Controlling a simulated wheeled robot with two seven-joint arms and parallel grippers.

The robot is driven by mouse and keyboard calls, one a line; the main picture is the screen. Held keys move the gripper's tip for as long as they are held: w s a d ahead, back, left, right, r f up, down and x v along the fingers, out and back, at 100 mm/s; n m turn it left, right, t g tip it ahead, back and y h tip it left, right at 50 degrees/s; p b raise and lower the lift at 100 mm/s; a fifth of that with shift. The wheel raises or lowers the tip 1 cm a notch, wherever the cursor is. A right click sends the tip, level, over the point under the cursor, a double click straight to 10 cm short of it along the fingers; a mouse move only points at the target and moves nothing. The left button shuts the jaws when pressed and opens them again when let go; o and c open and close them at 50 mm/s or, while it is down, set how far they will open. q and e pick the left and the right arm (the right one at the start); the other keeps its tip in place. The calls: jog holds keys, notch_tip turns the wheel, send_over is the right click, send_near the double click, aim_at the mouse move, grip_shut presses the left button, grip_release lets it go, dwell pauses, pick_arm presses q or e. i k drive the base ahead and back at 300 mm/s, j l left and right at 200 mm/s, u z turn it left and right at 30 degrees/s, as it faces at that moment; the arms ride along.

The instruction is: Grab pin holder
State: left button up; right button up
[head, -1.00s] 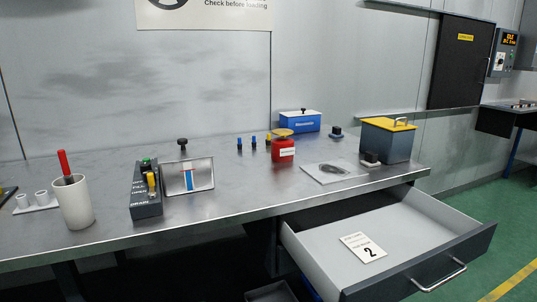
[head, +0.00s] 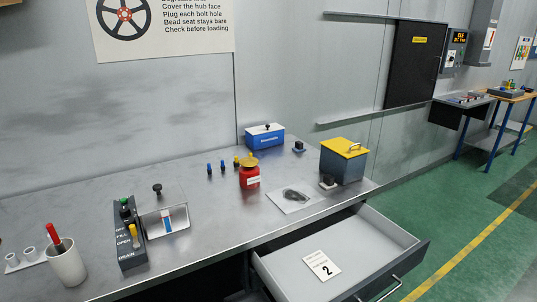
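No thing in view is labelled as a pin holder, so I cannot tell for sure which one it is. A white holder with two short tubes (head: 28,260) lies at the left end of the metal bench. Next to it stands a white cup (head: 66,268) with a red-handled tool (head: 54,240) in it. Small blue pins (head: 209,168) and a yellow-topped one (head: 236,161) stand on the bench behind a red can (head: 250,180). Neither of my grippers is in view.
A dark control box (head: 130,245) with a metal tray (head: 165,222) stands on the bench. Green floor is free at right.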

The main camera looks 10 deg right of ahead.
aim_at(32, 257)
jog(key=z, duration=1.2)
jog(key=u, duration=2.7)
jog(key=i+j, duration=0.2)
jog(key=i+j+z, duration=0.15)
jog(key=j, duration=0.25)
jog(key=i+j, duration=0.3)
jog(key=i+j+z, duration=0.1)
jog(key=j, duration=0.3)
jog(key=i+j+z, duration=0.1)
jog(key=i+j, duration=0.4)
jog(key=j, duration=0.2)
jog(key=i+j+z, duration=0.1)
jog(key=j, duration=0.25)
jog(key=i+j+z, duration=0.1)
jog(key=i+j, duration=0.15)
jog(key=j, duration=0.15)
